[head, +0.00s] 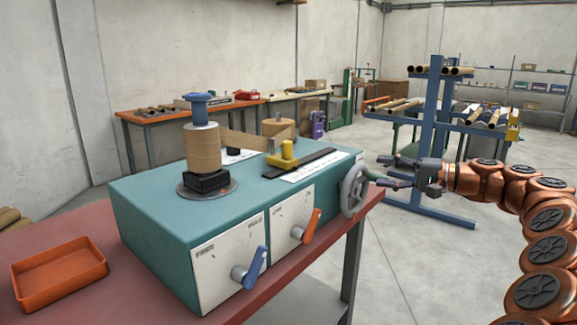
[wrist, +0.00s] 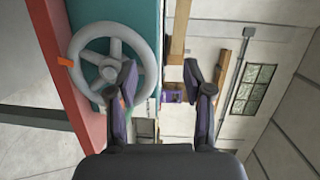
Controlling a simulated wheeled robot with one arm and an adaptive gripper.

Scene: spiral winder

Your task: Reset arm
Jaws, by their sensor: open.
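My gripper (head: 392,171) is at the right end of the teal winder (head: 150,205), close to the grey handwheel (head: 354,190). Its fingers point left toward the machine. In the wrist view my gripper (wrist: 158,85) has its two fingers spread apart with nothing between them. From these views I cannot tell whether a finger touches the wheel. My copper-coloured arm reaches in from the right in the head view.
The winder stands on a red table (head: 75,255) with an orange tray (head: 60,277) at the left. Its front has a blue lever (head: 256,266) and an orange lever (head: 308,228). A blue rack (head: 436,120) with tubes stands behind my gripper. Open floor lies right of the table.

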